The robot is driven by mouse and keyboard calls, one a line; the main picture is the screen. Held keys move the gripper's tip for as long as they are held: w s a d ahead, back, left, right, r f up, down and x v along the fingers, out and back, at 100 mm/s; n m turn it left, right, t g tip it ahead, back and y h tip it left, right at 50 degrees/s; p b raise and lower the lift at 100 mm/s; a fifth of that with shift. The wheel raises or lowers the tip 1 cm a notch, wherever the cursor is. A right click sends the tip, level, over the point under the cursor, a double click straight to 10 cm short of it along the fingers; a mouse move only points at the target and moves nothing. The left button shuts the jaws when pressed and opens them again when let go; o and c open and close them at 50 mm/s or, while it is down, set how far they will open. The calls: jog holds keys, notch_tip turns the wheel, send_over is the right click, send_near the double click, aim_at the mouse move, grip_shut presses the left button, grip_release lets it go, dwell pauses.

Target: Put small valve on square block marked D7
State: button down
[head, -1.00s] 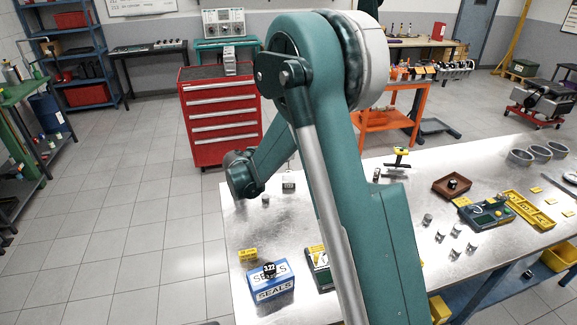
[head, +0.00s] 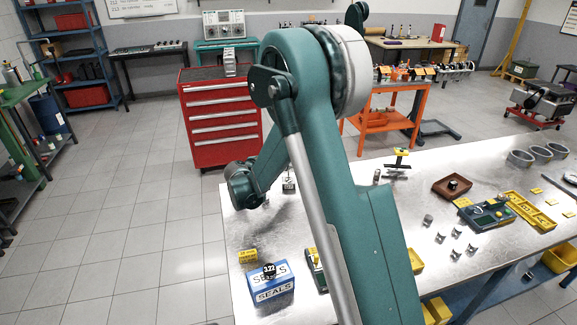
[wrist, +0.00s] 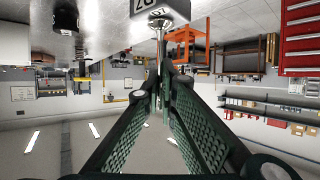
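In the wrist view, which looks upside down, my gripper (wrist: 163,85) is shut on the stem of the small valve (wrist: 160,22). The valve's round metal head points toward the block marked D7 (wrist: 146,5), whose marking is partly cut off by the frame edge. The head is very close to the block; I cannot tell whether they touch. In the head view the small block (head: 289,188) stands near the far left part of the bench, beside my arm. My gripper is mostly hidden behind my arm there.
The metal workbench (head: 330,190) holds a blue SEALS box (head: 270,288), a yellow tag (head: 248,256), a brown tray (head: 446,190), a teal device (head: 485,214) and several small metal parts. A red tool cabinet (head: 222,120) stands behind. Bare bench surrounds the block.

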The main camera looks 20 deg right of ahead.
jog(key=shift+f, duration=0.15)
jog(key=c, duration=2.7)
grip_release()
jog(key=shift+r, duration=0.25)
jog(key=p+v, duration=0.1)
jog(key=v, duration=1.1)
jog(key=shift+s+f, duration=0.1)
jog(key=shift+f, duration=0.1)
jog(key=shift+r, duration=0.1)
